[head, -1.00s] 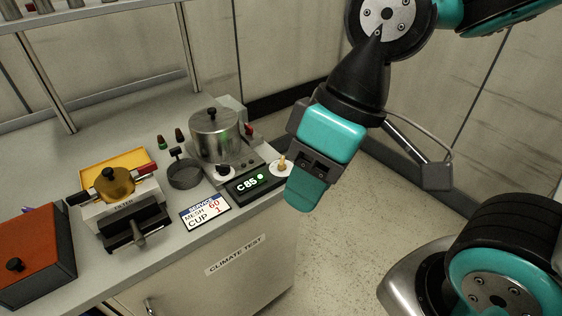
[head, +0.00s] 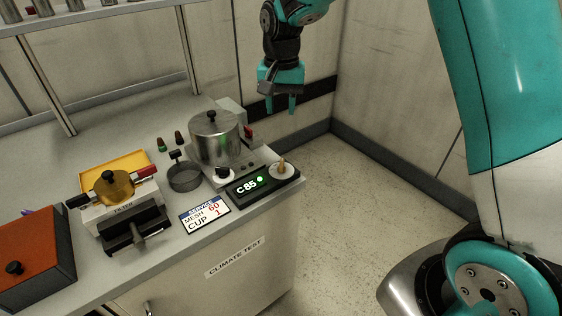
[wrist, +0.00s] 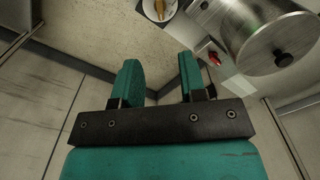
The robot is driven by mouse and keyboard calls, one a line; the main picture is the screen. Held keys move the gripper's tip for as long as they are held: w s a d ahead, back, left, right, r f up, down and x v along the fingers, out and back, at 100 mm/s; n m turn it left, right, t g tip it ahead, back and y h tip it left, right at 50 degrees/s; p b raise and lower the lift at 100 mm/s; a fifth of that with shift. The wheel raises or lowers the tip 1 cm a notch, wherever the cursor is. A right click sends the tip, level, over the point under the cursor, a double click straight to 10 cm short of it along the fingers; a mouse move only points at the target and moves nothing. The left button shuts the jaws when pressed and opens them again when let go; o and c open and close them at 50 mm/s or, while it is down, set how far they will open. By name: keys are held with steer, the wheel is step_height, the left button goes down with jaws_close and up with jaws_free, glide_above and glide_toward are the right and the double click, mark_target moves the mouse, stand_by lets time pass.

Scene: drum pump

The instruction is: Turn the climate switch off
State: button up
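The climate unit holds a steel pot (head: 215,140) with a black-knobbed lid. A lit display (head: 250,186) in front reads "C 85" beside a green light. A red-tipped switch (head: 249,131) stands at the unit's back right, by a pale box; a red part also shows in the wrist view (wrist: 214,59). A tan lever (head: 282,165) stands on a white dial at the front right corner. I cannot tell which control is the climate switch. My gripper (head: 281,108) is open and empty, pointing down behind and right of the unit, apart from it.
The bench (head: 75,155) also holds a filter press (head: 125,212), a mesh cup (head: 185,178), a service card (head: 205,214) and an orange box (head: 30,255). A rack stands at the back. The floor right of the bench is clear up to the walls.

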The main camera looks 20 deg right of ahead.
steer(key=p, duration=0.3)
glide_toward(281, 164)
step_height(281, 164, down, 9)
steer(key=shift+f, duration=0.15)
jaws_close()
